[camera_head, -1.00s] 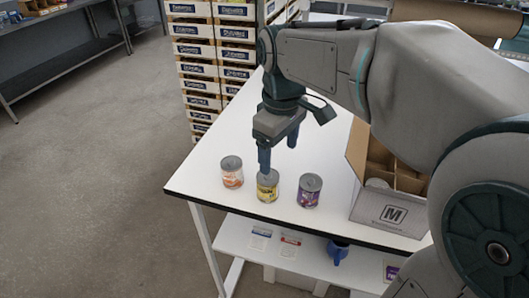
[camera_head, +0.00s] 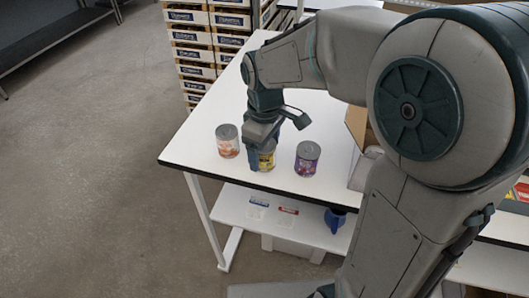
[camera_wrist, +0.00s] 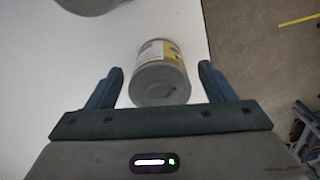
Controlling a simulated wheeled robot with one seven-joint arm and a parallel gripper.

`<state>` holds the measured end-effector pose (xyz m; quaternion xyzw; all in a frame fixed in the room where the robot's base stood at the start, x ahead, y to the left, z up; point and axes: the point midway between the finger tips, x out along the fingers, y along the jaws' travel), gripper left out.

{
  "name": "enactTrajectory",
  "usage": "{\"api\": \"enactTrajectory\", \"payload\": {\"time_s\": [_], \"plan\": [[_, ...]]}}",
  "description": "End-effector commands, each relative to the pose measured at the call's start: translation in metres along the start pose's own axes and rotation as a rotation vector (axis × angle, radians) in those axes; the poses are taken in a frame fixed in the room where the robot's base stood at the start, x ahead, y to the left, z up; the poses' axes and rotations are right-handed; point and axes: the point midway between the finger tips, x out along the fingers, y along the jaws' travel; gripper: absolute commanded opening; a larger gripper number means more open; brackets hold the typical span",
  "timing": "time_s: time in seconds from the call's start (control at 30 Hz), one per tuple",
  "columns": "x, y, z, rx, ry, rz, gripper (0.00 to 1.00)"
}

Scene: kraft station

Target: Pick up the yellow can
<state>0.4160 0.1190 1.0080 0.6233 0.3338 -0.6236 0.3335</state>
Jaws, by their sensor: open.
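The yellow can (camera_head: 267,160) stands upright on the white table near its front edge, between two other cans. In the head view my gripper hides part of it. My gripper (camera_head: 262,150) has come down at the can, pointing downward. In the wrist view the yellow can (camera_wrist: 160,75) lies between the two open fingers of my gripper (camera_wrist: 160,88), with a gap on each side. Its grey lid faces the camera. No contact between fingers and can shows.
An orange-labelled can (camera_head: 228,141) stands to the left and a purple can (camera_head: 307,158) to the right, both close by. A cardboard box (camera_head: 358,128) is partly hidden behind my arm. The table's edge (camera_head: 220,178) is just in front of the cans.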

Motion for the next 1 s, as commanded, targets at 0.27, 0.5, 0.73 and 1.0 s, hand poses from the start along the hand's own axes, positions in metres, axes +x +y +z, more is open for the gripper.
{"api": "enactTrajectory", "payload": {"time_s": [0.27, 0.5, 0.73, 1.0], "plan": [[0.024, 0.000, 0.000, -0.001, 0.000, 0.000, 0.76], [0.024, 0.000, 0.000, -0.001, 0.000, 0.001, 0.56], [0.023, 0.000, 0.000, 0.000, 0.001, 0.001, 0.24], [0.019, 0.000, -0.001, 0.000, 0.002, 0.002, 0.24]]}}
